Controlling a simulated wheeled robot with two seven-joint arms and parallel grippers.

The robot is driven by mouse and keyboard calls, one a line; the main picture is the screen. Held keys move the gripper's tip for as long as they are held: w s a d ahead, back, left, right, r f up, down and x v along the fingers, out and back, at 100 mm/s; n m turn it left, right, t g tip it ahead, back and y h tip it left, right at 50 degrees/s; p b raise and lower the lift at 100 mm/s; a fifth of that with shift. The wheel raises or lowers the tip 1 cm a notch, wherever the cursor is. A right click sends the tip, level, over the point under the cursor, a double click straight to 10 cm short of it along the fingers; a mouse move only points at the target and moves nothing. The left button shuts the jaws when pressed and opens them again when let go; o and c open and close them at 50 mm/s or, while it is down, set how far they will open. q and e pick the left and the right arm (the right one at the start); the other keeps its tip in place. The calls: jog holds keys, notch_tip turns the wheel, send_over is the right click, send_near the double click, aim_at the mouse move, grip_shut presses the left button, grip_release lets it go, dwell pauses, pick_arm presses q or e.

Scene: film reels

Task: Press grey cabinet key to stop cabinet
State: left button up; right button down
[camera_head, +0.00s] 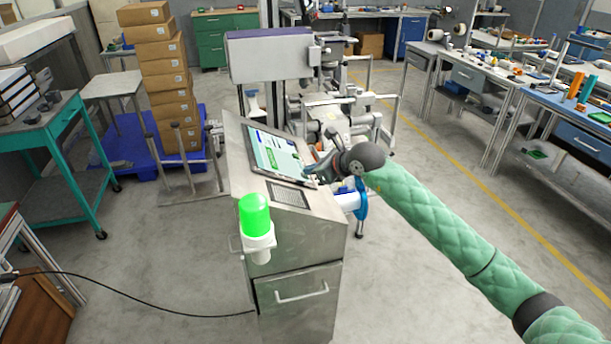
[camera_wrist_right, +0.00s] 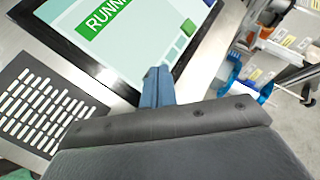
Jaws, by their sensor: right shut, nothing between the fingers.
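The steel cabinet (camera_head: 290,240) stands in the middle of the head view, with a tilted touch screen (camera_head: 272,150) on its sloped top. In the right wrist view the screen (camera_wrist_right: 122,55) shows a green banner (camera_wrist_right: 100,14) reading "RUNN…", cut off by the frame edge. A green lamp (camera_head: 255,214) on the cabinet's front is bright green. My right gripper (camera_head: 312,176) is shut and empty, its blue-grey fingertips (camera_wrist_right: 157,88) over the screen's lower edge. I cannot tell whether they touch it. I cannot make out the grey key. My left gripper is not in view.
A slotted grille (camera_head: 288,194) lies below the screen on the cabinet top. Stacked boxes (camera_head: 165,75) stand on a blue pallet at left. A machine with rollers (camera_head: 345,110) stands behind the cabinet. The floor in front is mostly clear, with a black cable (camera_head: 130,304).

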jog(key=shift+f, duration=0.2)
jog(key=shift+r, duration=0.1)
dwell(0.4)
jog(key=shift+w+d+r, duration=0.1)
jog(key=shift+d+r, duration=0.25)
jog(key=shift+r, duration=0.35)
jog(key=r, duration=0.1)
jog(key=d+r, duration=0.1)
jog(key=r, duration=0.1)
jog(key=d+r, duration=0.1)
jog(key=shift+w+d+r, duration=0.15)
jog(key=shift+w, duration=0.25)
dwell(0.6)
